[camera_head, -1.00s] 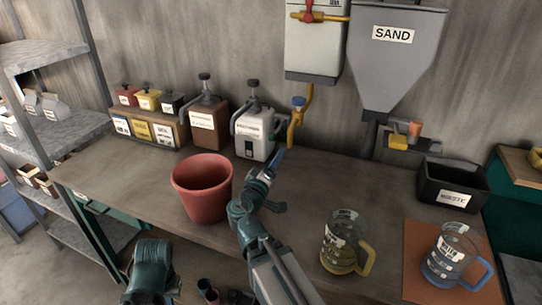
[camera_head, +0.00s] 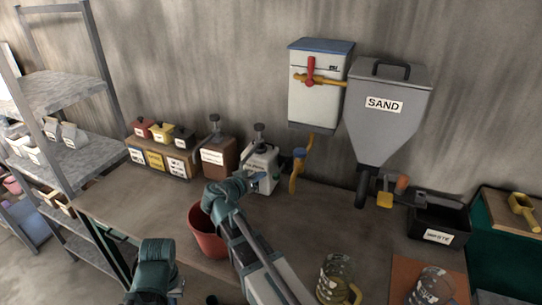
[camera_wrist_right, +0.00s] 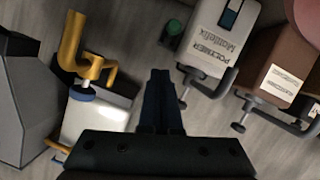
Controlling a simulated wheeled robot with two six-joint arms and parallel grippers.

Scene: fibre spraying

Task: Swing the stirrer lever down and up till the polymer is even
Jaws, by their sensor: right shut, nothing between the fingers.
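The white polymer canister (camera_head: 262,158) stands at the back of the bench with a dark knob on top. It also shows in the right wrist view (camera_wrist_right: 212,40), where its label reads POLYMER and a grey bar with a knob (camera_wrist_right: 193,88) juts out beside it. Which part is the stirrer lever I cannot tell. My right gripper (camera_head: 262,180) is in front of the canister, partly covering its lower front. In the wrist view its fingers (camera_wrist_right: 161,75) are shut and empty, apart from the canister in the picture. My left fingers do not show.
A red bucket (camera_head: 205,238) stands behind my right arm. A brown canister (camera_head: 219,156) is left of the polymer one. A yellow-and-blue tap (camera_head: 297,170) is close on its right, below a wall box (camera_head: 318,95) with a red handle. The sand hopper (camera_head: 388,115) hangs further right.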

